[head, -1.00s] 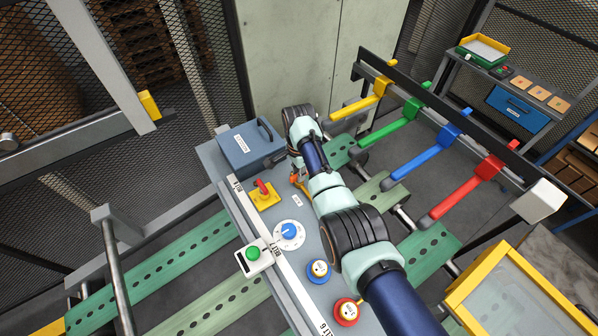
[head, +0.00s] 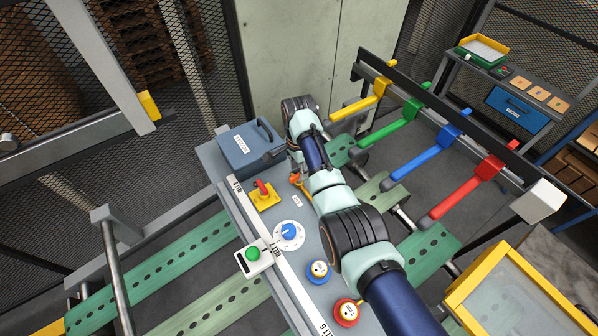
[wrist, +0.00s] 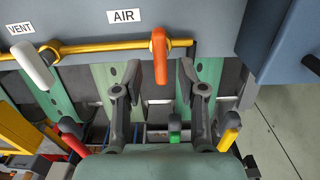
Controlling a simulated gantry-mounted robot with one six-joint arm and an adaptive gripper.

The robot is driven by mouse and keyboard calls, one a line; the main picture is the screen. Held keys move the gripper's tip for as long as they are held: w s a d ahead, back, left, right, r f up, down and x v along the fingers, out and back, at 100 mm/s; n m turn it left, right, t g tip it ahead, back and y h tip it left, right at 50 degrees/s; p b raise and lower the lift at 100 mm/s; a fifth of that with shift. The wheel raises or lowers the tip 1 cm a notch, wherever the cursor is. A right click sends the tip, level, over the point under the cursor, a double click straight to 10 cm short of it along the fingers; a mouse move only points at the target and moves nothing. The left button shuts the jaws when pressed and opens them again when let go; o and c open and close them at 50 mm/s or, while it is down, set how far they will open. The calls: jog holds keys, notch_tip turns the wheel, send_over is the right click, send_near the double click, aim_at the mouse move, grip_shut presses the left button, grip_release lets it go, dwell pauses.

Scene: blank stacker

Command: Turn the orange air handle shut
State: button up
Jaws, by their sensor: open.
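In the wrist view, the orange air handle (wrist: 159,57) sits below the AIR label, on a yellow pipe (wrist: 95,47). It points down across the pipe line. My gripper (wrist: 160,78) is open, with one finger to each side of the handle's lower end. A gap shows on both sides, and nothing is held. In the head view, the orange handle (head: 298,181) shows beside the arm, at the panel's right edge. The arm hides most of the gripper there.
A white vent handle (wrist: 33,65) hangs left of my gripper. A blue-grey box (head: 248,147) stands at the panel's far end. A red switch (head: 263,190), a blue dial (head: 289,231) and a green button (head: 253,253) lie along the panel (head: 300,272).

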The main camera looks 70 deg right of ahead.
notch_tip(320, 180, up, 10)
jog(key=shift+f, duration=0.2)
dwell(0.5)
jog(key=w+a+f+n+t+h, duration=0.15)
jog(key=w+a+n, duration=0.25)
jog(key=a, duration=0.4)
jog(key=w+a+n+t, duration=0.3)
jog(key=w+a+n, duration=0.15)
jog(key=a, duration=0.45)
jog(key=w+a+n+t+h, duration=0.1)
jog(key=w+a+n+t, duration=0.1)
jog(key=w+a+n, duration=0.45)
jog(key=s+a+r+n+t+y, duration=0.1)
jog(key=s+a+r+n+t, duration=0.2)
jog(key=s+a, duration=0.3)
jog(key=s+a+r+n+t+y, duration=0.1)
jog(key=s+a+r+n+t, duration=0.2)
jog(key=a, duration=1.3)
jog(key=s+r+n, duration=0.3)
jog(key=shift+a+n, duration=0.3)
jog(key=shift+a, duration=0.1)
jog(key=shift+y, duration=0.25)
